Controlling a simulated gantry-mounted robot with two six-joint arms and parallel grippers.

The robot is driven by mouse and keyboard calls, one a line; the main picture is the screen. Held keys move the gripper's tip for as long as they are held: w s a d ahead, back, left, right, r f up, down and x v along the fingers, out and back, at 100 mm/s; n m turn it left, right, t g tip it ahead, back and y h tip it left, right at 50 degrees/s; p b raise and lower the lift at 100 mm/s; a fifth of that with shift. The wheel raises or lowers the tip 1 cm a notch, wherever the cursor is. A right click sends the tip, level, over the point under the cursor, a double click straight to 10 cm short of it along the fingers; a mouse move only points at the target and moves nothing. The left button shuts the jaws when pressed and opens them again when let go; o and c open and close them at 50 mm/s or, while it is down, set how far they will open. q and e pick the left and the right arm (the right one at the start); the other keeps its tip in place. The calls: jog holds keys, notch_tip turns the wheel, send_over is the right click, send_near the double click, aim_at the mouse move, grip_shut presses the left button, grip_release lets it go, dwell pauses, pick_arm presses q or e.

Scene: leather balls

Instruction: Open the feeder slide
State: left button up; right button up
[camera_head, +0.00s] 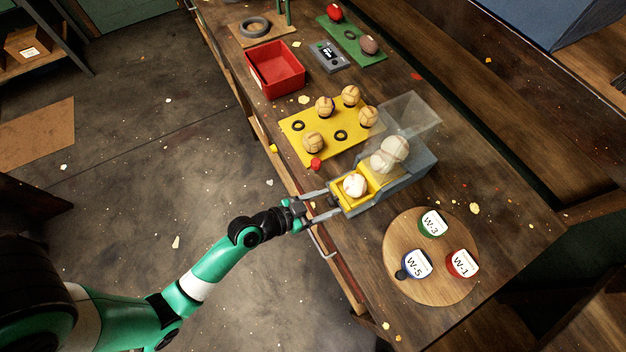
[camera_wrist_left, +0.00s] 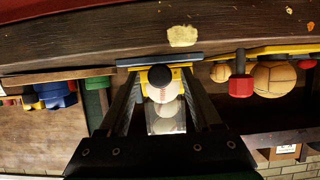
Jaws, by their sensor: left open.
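The feeder (camera_head: 408,172) is a grey box with a clear hopper at the right edge of the yellow board. Its yellow slide (camera_head: 341,190) sticks out at the front, with a white ball (camera_head: 355,186) in it; more pale balls (camera_head: 390,154) sit behind under the clear cover. My left gripper (camera_head: 329,201) is open at the slide's front end, its fingers on either side of a dark knob. In the left wrist view the round black knob (camera_wrist_left: 160,76) lies between the fingers, with the stitched ball (camera_wrist_left: 163,93) behind it. Contact with the knob cannot be told. My right gripper is not in view.
A yellow board (camera_head: 303,124) with tan balls and black rings lies beside the feeder, a red knob-like piece (camera_head: 316,164) at its edge. A round wooden board (camera_head: 408,286) with labelled tins stands nearer. A red bin (camera_head: 276,69) stands farther back.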

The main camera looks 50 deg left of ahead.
pick_arm(q)
jog(key=shift+s, duration=0.1)
jog(key=v, duration=1.1)
jog(key=shift+s, duration=0.2)
jog(key=shift+a, duration=0.1)
